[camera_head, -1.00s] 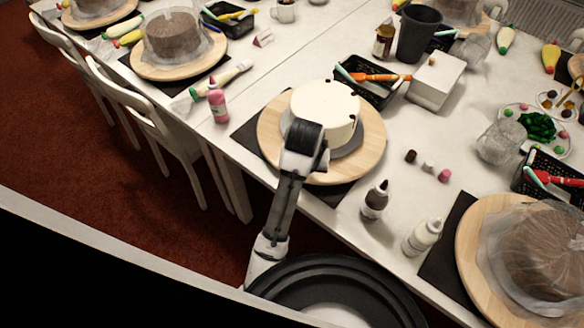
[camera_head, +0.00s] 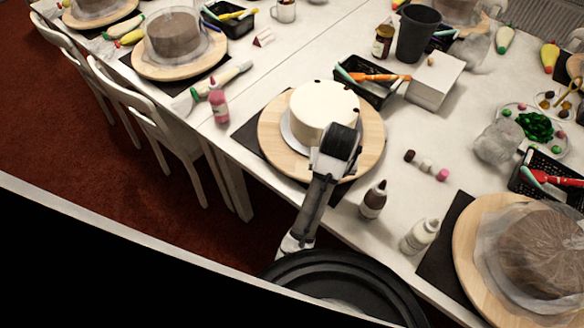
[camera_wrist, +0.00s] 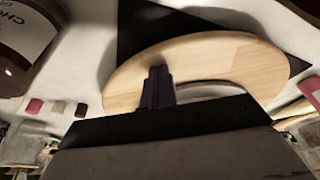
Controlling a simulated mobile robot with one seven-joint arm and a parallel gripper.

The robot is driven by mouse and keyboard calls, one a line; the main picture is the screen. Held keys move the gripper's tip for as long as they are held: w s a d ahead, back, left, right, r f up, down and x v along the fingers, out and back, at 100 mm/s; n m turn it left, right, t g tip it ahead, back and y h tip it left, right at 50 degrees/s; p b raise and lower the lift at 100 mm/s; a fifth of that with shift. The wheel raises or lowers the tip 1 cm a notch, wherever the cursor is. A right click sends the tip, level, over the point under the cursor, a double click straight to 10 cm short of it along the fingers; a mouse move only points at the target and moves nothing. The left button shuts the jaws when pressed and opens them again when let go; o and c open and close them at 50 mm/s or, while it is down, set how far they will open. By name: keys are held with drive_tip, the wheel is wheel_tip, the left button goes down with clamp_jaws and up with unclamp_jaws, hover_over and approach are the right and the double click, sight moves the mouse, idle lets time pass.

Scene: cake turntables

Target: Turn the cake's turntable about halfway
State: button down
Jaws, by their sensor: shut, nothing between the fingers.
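The white cake (camera_head: 322,108) stands on a wooden turntable (camera_head: 272,132) on the table, with small dark pieces on its top edge. My arm reaches over the turntable's near side, and the wrist hides part of the cake's front and of the board. In the wrist view the wooden turntable (camera_wrist: 225,58) shows as a curved board. My gripper (camera_wrist: 158,82) is shut and empty, its dark fingertips over the board near its rim. Whether the fingers touch the wood I cannot tell.
A brown bottle (camera_head: 373,200) and a white bottle (camera_head: 420,236) stand right of my arm. A pink bottle (camera_head: 218,105) stands left of the turntable. A black tray (camera_head: 375,93) and a white box (camera_head: 435,80) stand behind it. A covered brown cake (camera_head: 540,255) is at the right.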

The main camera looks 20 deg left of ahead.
drive_tip(key=w+d, duration=0.2)
drive_tip(key=d, duration=0.1)
drive_tip(key=w+d, duration=0.1)
drive_tip(key=d, duration=0.1)
drive_tip(key=shift+w+d, duration=0.1)
drive_tip(key=shift+w+r, duration=0.15)
drive_tip(key=shift+r, duration=0.8)
drive_tip(key=shift+s+r, duration=0.2)
drive_tip(key=shift+r, duration=0.25)
drive_tip(key=shift+r, duration=3)
